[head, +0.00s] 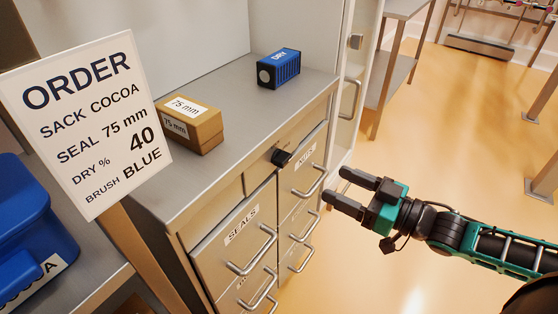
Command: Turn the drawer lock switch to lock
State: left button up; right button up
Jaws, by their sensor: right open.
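The drawer lock switch (281,157) is a small black knob on the upper front of the grey metal drawer cabinet (228,92). It sits above the drawers, between the left and right columns. Which setting it points to is too small to tell. My right gripper (333,186) is open and empty. Its two dark fingers point left towards the cabinet front, to the right of the switch and apart from it in the picture. My left gripper is not in view.
Drawers labelled SEALS (241,226) and NUTS (305,157) have protruding bar handles. A 75 mm box (204,141) and a blue DRY block (287,71) stand on the cabinet top. An order sign (85,125) is at left. The floor (440,130) at right is clear.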

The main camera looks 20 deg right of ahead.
aim_at(288, 161)
jog(key=b+x, duration=0.2)
jog(key=x, duration=0.8)
jog(key=shift+w+a+b, duration=0.1)
jog(key=shift+w+b, duration=0.05)
jog(key=shift+b, duration=0.25)
jog(key=shift+x, duration=1.05)
jog(key=shift+c, duration=0.3)
jog(key=c, duration=1)
jog(key=shift+r, duration=0.1)
